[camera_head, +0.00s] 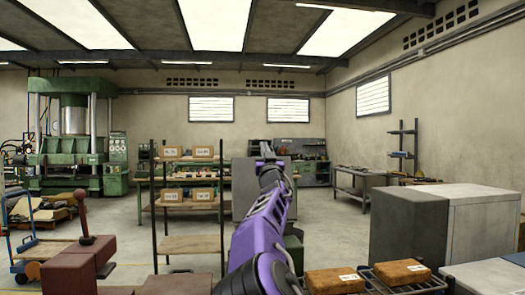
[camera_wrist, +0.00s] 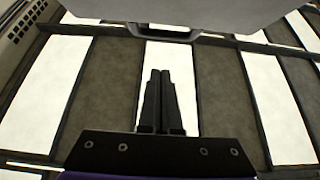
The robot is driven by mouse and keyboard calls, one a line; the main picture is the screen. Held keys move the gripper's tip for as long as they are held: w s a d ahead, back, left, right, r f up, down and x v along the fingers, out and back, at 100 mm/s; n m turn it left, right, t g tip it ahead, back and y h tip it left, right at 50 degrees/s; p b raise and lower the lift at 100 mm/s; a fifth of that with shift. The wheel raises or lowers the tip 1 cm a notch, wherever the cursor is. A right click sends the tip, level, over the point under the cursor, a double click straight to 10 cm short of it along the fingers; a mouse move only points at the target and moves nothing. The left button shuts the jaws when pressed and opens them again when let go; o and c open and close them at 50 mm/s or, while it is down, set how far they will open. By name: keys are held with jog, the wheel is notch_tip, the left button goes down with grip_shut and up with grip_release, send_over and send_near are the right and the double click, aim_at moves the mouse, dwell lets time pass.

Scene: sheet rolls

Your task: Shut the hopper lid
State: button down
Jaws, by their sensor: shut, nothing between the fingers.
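My gripper (camera_head: 266,150) is at the end of the raised purple arm, in the middle of the head view. In the wrist view its two dark fingers (camera_wrist: 160,75) are together and empty, pointing up against the ceiling. A flat grey panel (camera_wrist: 205,10), which looks like the hopper lid, crosses the top of the wrist view, with a dark handle-like bar along its lower edge. The fingertips show below that edge; I cannot tell whether they touch it. In the head view a grey upright panel (camera_head: 243,190) shows behind my arm, partly hidden. The hopper's opening is not visible.
A shelf rack (camera_head: 188,243) with labelled boxes stands left of my arm. A maroon machine (camera_head: 75,262) with a ball-topped lever is at the near left. Labelled brown blocks (camera_head: 335,281) lie at the near right, before a large grey cabinet (camera_head: 410,225).

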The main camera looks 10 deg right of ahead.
jog(key=w+p, duration=0.1)
jog(key=w, duration=0.2)
jog(key=shift+f, duration=0.15)
jog(key=shift+w+f+p, duration=0.25)
jog(key=shift+w+p, duration=0.2)
jog(key=shift+w, duration=0.15)
